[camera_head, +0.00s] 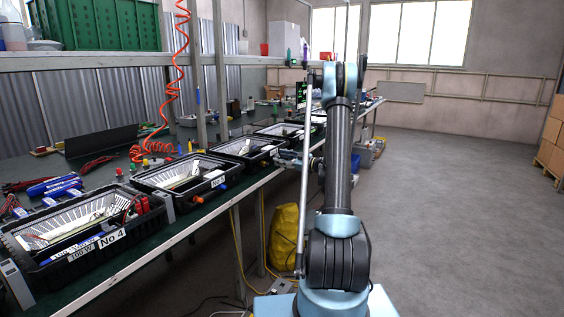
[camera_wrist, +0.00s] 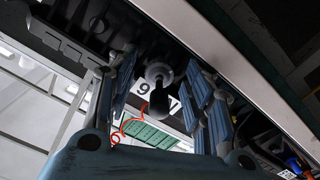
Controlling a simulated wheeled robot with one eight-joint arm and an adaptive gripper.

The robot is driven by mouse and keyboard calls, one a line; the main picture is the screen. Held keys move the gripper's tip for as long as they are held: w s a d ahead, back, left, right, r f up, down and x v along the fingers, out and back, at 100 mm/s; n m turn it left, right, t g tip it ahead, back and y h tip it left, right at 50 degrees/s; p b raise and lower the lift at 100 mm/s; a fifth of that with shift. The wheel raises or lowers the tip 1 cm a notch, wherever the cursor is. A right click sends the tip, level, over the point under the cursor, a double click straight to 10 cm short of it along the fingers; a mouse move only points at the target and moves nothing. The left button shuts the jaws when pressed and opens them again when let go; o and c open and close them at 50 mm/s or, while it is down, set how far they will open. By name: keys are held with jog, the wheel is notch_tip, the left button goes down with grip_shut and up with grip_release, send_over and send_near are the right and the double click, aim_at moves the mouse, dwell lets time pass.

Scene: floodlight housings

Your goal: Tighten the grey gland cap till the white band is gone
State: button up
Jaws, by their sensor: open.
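In the wrist view, a grey gland cap (camera_wrist: 158,72) shows as a round ring at the wall of a black floodlight housing (camera_wrist: 75,38). A dark rounded piece (camera_wrist: 160,101) stands in front of it and hides part of it. My gripper (camera_wrist: 163,80) is open, with its blue-padded fingers on either side of the cap. I see gaps between the fingers and the cap. I cannot make out the white band. In the head view my gripper (camera_head: 291,158) is at the bench's front edge, beside a housing (camera_head: 245,148); the cap is too small to tell there.
A yellow bag (camera_head: 284,237) lies below the bench edge. The floor on the right (camera_head: 450,200) is clear.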

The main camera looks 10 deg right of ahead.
jog(key=c, duration=1)
jog(key=shift+c, duration=0.2)
